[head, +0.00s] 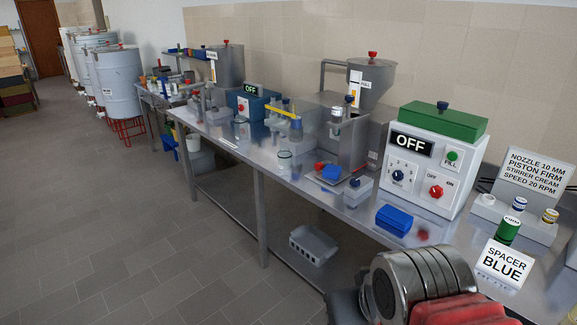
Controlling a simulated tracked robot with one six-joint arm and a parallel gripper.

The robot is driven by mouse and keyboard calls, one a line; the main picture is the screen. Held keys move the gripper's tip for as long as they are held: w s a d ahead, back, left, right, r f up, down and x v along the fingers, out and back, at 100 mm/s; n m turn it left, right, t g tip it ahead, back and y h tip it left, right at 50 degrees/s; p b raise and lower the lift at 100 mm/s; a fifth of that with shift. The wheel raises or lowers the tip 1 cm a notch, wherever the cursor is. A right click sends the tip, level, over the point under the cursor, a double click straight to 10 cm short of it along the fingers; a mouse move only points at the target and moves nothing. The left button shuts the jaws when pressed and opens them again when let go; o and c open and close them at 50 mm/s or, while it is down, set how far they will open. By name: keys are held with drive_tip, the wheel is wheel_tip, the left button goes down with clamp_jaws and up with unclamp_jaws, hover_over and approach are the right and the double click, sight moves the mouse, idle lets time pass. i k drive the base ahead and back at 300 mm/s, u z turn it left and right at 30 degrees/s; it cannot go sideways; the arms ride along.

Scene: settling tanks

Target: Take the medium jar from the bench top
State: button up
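A small clear glass jar (284,161) stands upright near the front edge of the steel bench top (262,158), left of the middle. Another clear vessel (242,131) stands further back along the bench, by the blue box. I cannot tell from their size which jar is the medium one. A ribbed metal and red part at the bottom right looks like my own arm. My gripper's fingers do not show.
A white control box (428,165) reading OFF, a blue block (394,220) and a SPACER BLUE sign (503,264) stand on the near bench. A grey crate (313,245) sits on the lower shelf. The tiled floor at left is clear.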

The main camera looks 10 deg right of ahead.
sight(284, 156)
drive_tip(key=u, duration=0.55)
drive_tip(key=i, duration=0.7)
drive_tip(key=u, duration=0.6)
drive_tip(key=i, duration=1.45)
drive_tip(key=z, duration=0.8)
drive_tip(key=i, duration=0.7)
drive_tip(key=z, duration=0.4)
